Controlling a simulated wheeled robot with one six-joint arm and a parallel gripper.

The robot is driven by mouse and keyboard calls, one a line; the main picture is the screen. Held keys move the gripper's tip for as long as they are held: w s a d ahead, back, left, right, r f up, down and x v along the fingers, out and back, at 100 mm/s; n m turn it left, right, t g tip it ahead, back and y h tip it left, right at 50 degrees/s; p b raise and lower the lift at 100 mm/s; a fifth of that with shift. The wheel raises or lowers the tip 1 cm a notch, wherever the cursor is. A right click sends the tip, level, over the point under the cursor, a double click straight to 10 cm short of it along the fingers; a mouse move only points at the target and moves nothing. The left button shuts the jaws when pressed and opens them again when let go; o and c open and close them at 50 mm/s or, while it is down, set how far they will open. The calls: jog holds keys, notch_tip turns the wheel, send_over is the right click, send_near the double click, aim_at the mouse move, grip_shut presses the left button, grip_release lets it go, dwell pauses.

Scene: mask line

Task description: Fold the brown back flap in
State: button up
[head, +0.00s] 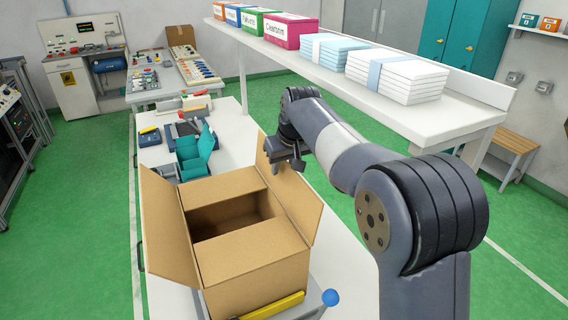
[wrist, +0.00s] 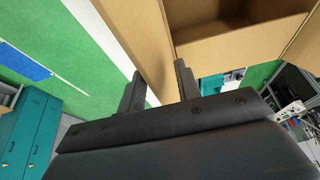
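The brown cardboard box (head: 250,282) stands open on the white table in the head view. Its far panel (head: 222,198) and near panel (head: 248,248) lie folded in, with a dark gap between them. The left flap (head: 166,225) and right flap (head: 298,205) stand up, leaning outward. My gripper (head: 285,163) is at the far end of the right flap. In the wrist view, my open gripper (wrist: 158,88) has a brown flap (wrist: 147,38) reaching between its fingers. The right finger is close to the flap; a gap shows on the left. Contact is unclear.
Teal bins (head: 195,150) stand beyond the box. A shelf with colored boxes (head: 290,30) and mask stacks (head: 397,76) runs behind my arm.

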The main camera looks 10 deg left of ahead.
jog(key=shift+c, duration=0.4)
grip_shut()
jog(key=shift+f, duration=0.15)
dwell(0.9)
